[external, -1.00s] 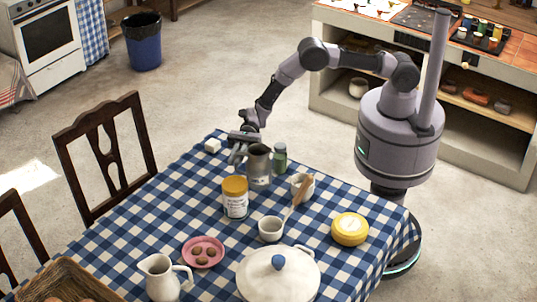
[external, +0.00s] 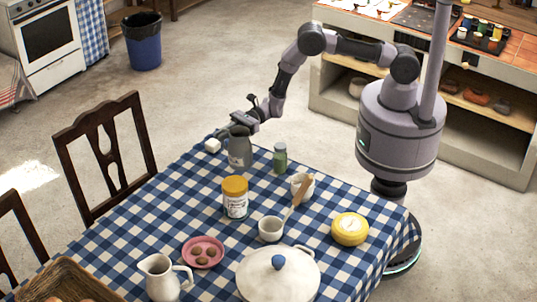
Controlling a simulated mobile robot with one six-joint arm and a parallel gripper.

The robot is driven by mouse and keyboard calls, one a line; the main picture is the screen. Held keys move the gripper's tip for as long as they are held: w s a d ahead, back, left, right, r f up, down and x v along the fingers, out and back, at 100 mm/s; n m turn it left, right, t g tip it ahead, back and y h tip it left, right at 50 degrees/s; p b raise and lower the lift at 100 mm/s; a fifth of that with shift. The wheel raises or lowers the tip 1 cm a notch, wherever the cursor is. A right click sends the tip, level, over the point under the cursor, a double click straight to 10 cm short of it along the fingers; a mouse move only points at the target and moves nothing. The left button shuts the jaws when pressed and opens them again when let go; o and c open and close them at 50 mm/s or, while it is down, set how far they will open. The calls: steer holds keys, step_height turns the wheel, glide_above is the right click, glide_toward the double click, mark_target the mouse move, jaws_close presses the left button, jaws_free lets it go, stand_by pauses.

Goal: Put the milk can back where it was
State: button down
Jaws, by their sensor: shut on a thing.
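The milk can (external: 240,152) is a grey metal can at the far edge of the checked table (external: 330,205). It looks upright. My gripper (external: 231,134) reaches in from the upper right and is shut on the can near its top. The gripper's fingers partly hide the can's upper part. I cannot tell whether the can's base touches the cloth or is slightly above it.
A small white block (external: 212,145) lies just left of the can. A green jar (external: 280,158) stands to its right, and a yellow-lidded jar (external: 235,198) stands in front.

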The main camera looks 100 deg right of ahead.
mark_target(224, 146)
step_height(224, 146, down, 5)
steer(key=shift+b, duration=0.7)
